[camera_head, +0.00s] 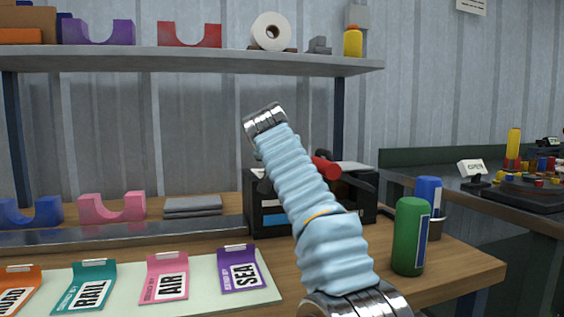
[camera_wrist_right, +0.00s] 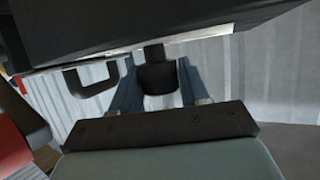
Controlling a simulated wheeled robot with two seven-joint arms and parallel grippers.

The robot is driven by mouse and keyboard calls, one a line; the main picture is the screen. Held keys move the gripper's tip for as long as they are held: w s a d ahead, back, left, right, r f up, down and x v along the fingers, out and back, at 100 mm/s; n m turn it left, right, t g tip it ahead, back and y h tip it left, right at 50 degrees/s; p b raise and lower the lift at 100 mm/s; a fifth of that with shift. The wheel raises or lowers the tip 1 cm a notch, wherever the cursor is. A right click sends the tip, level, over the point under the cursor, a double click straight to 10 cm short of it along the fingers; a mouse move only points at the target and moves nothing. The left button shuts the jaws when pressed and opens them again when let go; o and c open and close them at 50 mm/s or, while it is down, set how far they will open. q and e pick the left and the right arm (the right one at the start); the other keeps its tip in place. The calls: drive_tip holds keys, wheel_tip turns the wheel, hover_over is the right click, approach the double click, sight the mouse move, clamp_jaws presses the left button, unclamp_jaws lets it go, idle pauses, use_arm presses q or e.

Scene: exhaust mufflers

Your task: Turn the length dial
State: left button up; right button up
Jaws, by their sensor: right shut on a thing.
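The black machine (camera_head: 262,208) stands on the wooden bench, partly hidden behind my light blue sleeved arm in the head view. A red-ended lever (camera_head: 326,167) shows above it. In the right wrist view, the machine's dark body (camera_wrist_right: 150,35) fills the top. A dark round knob (camera_wrist_right: 158,77), which looks like the length dial, sticks out below it. My right gripper (camera_wrist_right: 157,82) has a finger on each side of this knob and is shut on it. The dial's markings cannot be seen. My right gripper is hidden in the head view. My left gripper is in neither view.
A dark handle loop (camera_wrist_right: 90,78) sits left of the knob in the wrist view. A green can (camera_head: 410,236) and a blue can (camera_head: 428,205) stand right of the machine. Colored tags, including purple SEA (camera_head: 240,270), lie at the front. A shelf (camera_head: 190,60) hangs above.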

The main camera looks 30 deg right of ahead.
idle(0.4)
drive_tip(key=o, duration=1)
drive_tip(key=b+v, duration=0.2)
drive_tip(key=v, duration=1.2)
drive_tip(key=shift+f, duration=0.1)
